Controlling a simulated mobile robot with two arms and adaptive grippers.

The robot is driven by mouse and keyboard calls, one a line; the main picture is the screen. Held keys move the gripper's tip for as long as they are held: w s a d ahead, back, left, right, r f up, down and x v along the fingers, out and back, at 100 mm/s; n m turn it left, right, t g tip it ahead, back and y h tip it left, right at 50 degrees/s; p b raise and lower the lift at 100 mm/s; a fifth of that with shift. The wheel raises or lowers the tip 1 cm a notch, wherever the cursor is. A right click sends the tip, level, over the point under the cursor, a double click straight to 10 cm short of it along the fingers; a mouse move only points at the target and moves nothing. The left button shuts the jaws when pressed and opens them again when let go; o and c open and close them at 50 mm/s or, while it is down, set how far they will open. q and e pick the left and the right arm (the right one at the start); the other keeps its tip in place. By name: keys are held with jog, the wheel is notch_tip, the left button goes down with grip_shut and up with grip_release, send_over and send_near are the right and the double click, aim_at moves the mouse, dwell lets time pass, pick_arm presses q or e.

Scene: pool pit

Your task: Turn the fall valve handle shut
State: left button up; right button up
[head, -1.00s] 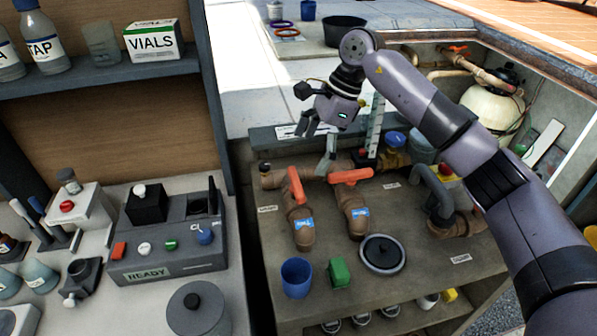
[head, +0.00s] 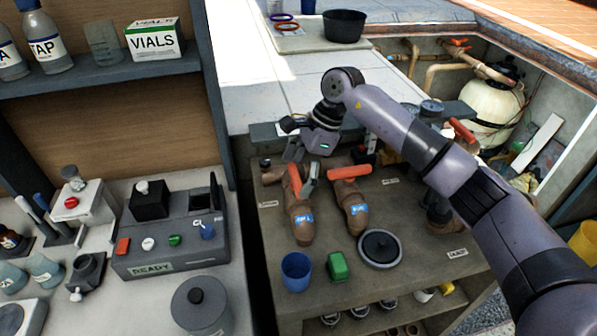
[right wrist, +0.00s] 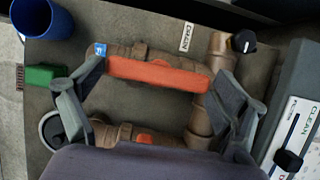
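Two brown valves with orange-red handles stand on the bench, each with a blue tag too small to read, so I cannot tell which is the fall valve. The left handle (head: 295,181) points along the pipe, and the right handle (head: 350,172) lies across its pipe. My right gripper (head: 302,165) is open above the left valve. In the right wrist view, an orange handle (right wrist: 157,73) lies between the spread fingers (right wrist: 158,98), with a finger near each end and no clear contact. Another orange handle end (right wrist: 144,138) shows below it. My left gripper is not in view.
A blue cup (head: 296,271), a green block (head: 338,266) and a round dark lid (head: 380,249) sit in front of the valves. More piping (head: 440,213) stands at the right, partly behind my arm. A shelf unit (head: 216,100) is at the left.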

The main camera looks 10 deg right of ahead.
jog(key=c, duration=0.5)
jog(key=m+t+b, duration=0.1)
jog(key=m+b, duration=0.2)
jog(key=shift+s+f, duration=0.1)
jog(key=m+t+b, duration=0.1)
jog(key=m+b, duration=0.1)
jog(key=m, duration=0.1)
jog(key=m+t+h+b, duration=0.1)
jog(key=m+b, duration=0.1)
jog(key=shift+m, duration=0.4)
jog(key=m+h+b, duration=0.1)
jog(key=m+b, duration=0.1)
jog(key=m+t+h+b, duration=0.1)
jog(key=m+b, duration=0.1)
jog(key=m, duration=0.1)
jog(key=shift+s+a, duration=0.15)
jog(key=shift+a, duration=0.05)
jog(key=shift+r+m+t+h+b, duration=0.15)
jog(key=shift+m+h+b, duration=0.2)
jog(key=shift+m+b, duration=0.55)
jog(key=shift+r+m+t+h+b, duration=0.15)
jog(key=shift+m+h+b, duration=0.3)
jog(key=shift+m, duration=0.75)
